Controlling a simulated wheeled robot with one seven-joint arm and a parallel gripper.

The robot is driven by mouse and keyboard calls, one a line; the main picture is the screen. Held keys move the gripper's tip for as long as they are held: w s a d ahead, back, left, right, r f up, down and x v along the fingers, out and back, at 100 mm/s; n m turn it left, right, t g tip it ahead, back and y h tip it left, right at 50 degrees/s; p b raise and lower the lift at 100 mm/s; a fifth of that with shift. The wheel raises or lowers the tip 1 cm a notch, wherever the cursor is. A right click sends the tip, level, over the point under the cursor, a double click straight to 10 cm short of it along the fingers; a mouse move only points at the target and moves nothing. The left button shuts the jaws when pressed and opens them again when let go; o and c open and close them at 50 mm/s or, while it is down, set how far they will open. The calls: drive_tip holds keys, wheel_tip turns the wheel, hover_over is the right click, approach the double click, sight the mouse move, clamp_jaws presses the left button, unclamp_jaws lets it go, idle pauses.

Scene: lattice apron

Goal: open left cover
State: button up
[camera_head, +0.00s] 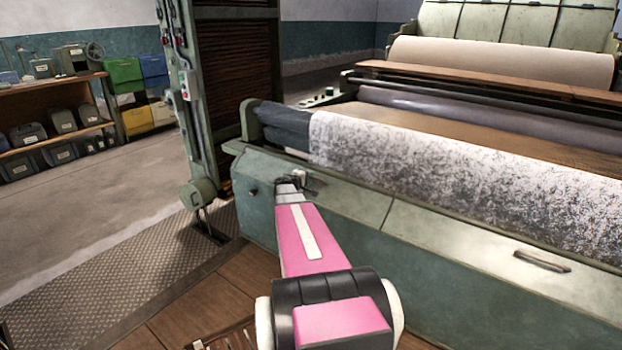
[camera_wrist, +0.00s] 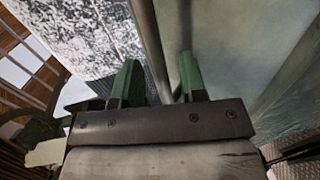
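The left cover (camera_head: 345,203) is a worn grey-green metal panel along the machine's front, left of a seam. It looks level with the panel to its right, and it fills the right of the wrist view (camera_wrist: 240,55). My gripper (camera_head: 294,183) is at the cover's left part, near its upper edge. In the wrist view its two green fingers (camera_wrist: 158,82) stand apart, with a metal rail or edge (camera_wrist: 150,45) running between them. I see nothing clamped. The cover's own handle is not clearly visible, and I cannot tell whether the fingers touch the cover.
A mottled white cloth roll (camera_head: 440,175) lies just behind the covers. The right panel (camera_head: 470,245) has a dark handle (camera_head: 542,261). A green post (camera_head: 195,110) stands to the left. Open floor (camera_head: 90,200) and a shelf with bins (camera_head: 55,115) lie farther left.

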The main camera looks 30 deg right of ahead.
drive_tip(key=shift+x, duration=1)
clamp_jaws()
